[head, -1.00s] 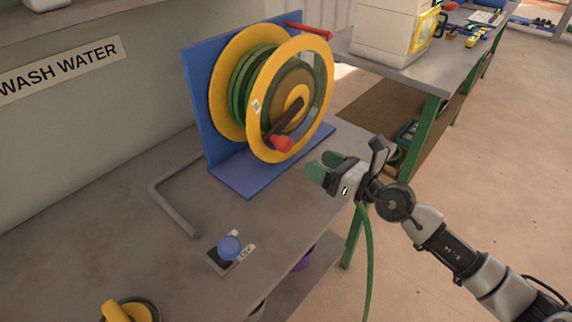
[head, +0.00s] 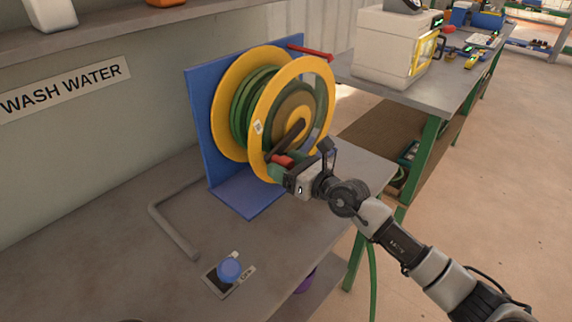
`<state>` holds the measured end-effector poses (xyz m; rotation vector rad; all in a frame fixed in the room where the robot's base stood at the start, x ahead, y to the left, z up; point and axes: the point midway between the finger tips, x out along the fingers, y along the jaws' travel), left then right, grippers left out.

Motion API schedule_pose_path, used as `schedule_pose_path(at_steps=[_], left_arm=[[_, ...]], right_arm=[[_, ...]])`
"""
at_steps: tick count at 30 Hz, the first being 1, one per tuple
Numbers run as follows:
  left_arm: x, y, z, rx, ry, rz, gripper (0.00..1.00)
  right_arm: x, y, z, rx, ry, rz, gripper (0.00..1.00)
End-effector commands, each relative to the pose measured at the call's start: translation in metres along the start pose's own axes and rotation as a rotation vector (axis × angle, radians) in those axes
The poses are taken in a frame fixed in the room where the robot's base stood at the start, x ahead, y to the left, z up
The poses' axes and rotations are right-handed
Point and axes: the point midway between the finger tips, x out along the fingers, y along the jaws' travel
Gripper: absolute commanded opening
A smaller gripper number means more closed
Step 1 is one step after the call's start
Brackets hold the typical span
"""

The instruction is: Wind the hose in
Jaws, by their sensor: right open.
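The hose reel (head: 258,128) has yellow side discs and a blue stand, and stands on the grey bench. The green hose (head: 248,100) is wound on its drum; a length of it (head: 372,275) hangs down past the bench's front edge. A dark crank (head: 289,137) on the front disc ends in a red knob (head: 283,160) low on the disc. My right gripper (head: 279,167) is open at the red knob. Its fingers partly hide the knob, and I cannot tell if they touch it. My left gripper is out of view.
A blue knob (head: 229,269) on a plate and a bent grey pipe (head: 174,232) are on the bench (head: 120,260) left of the reel. A second bench with a white machine (head: 391,46) stands behind at the right.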

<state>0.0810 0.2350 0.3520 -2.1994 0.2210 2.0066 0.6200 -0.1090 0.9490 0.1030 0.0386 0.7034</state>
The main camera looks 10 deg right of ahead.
Motion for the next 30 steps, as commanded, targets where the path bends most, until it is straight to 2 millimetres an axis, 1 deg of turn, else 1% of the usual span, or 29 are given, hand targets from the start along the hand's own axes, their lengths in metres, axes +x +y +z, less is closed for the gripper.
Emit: schedule_pose_path(at_steps=[7, 18, 20, 26, 30], left_arm=[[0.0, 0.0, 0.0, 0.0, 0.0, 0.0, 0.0], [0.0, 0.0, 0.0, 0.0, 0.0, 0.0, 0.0], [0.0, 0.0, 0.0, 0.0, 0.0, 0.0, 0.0], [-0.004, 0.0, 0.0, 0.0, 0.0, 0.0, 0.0], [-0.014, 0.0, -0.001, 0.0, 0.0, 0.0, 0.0]], right_arm=[[0.001, 0.0, 0.0, 0.0, 0.0, 0.0, 0.65], [0.0, 0.0, 0.0, 0.001, 0.0, 0.0, 0.09], [0.0, 0.0, 0.0, 0.001, 0.0, 0.0, 0.0], [0.0, 0.001, 0.002, 0.011, -0.001, 0.0, 0.0], [0.001, 0.003, 0.008, 0.051, -0.003, 0.0, 0.0]])
